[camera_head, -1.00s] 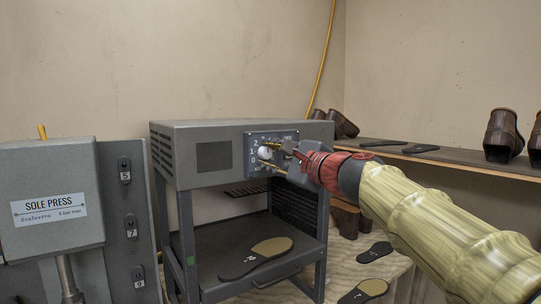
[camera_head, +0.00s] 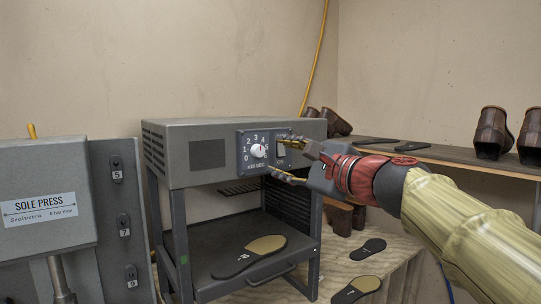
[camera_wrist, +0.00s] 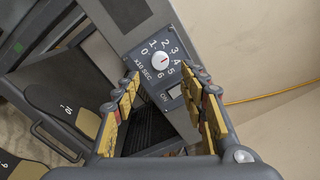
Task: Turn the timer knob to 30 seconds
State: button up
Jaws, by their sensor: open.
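The timer knob (camera_head: 257,151) is a round white knob with a red mark, on a grey dial plate (camera_head: 242,139) on the front of the grey machine. The dial is numbered 0 to 6 and marked x10 SEC. In the wrist view the knob (camera_wrist: 160,62) lies ahead between the fingertips, with the numbers around it. The red mark is too small to read its exact setting. My gripper (camera_head: 278,158) is open and empty, just to the right of the knob and apart from it. It also shows in the wrist view (camera_wrist: 161,72), with yellow-padded fingers on both sides.
A switch (camera_head: 282,151) sits on the panel right of the dial. A dark sole (camera_head: 235,264) lies on the shelf below. The sole press (camera_head: 40,200) stands at left. A shelf with brown shoes (camera_head: 492,134) is at right.

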jog(key=v, duration=0.4)
dwell(0.3)
jog(key=s+d+f+n+g+h+b, duration=0.1)
jog(key=s+d+f+n+g+h, duration=0.25)
jog(key=f, duration=0.85)
jog(key=s+f+n+g+b, duration=0.2)
jog(key=s+f+n, duration=0.35)
jog(key=f, duration=0.65)
jog(key=s+d+f+n+g+h+b, duration=0.15)
jog(key=s+f+n, duration=0.3)
jog(key=f, duration=0.75)
jog(key=s+d+f+n+g+h+b, duration=0.1)
jog(key=s+d+f+n+h+b, duration=0.1)
jog(key=s+d+f+b, duration=0.2)
jog(key=s+d+f+n+g+h+b, duration=0.1)
jog(key=s+d+f+h+b, duration=0.2)
jog(key=f, duration=1.4)
jog(key=s+b, duration=0.3)
jog(key=s, duration=0.4)
jog(key=shift+s+d+n, duration=0.35)
jog(key=shift+d, duration=0.05)
jog(key=shift+r, duration=0.1)
jog(key=shift+c, duration=0.2)
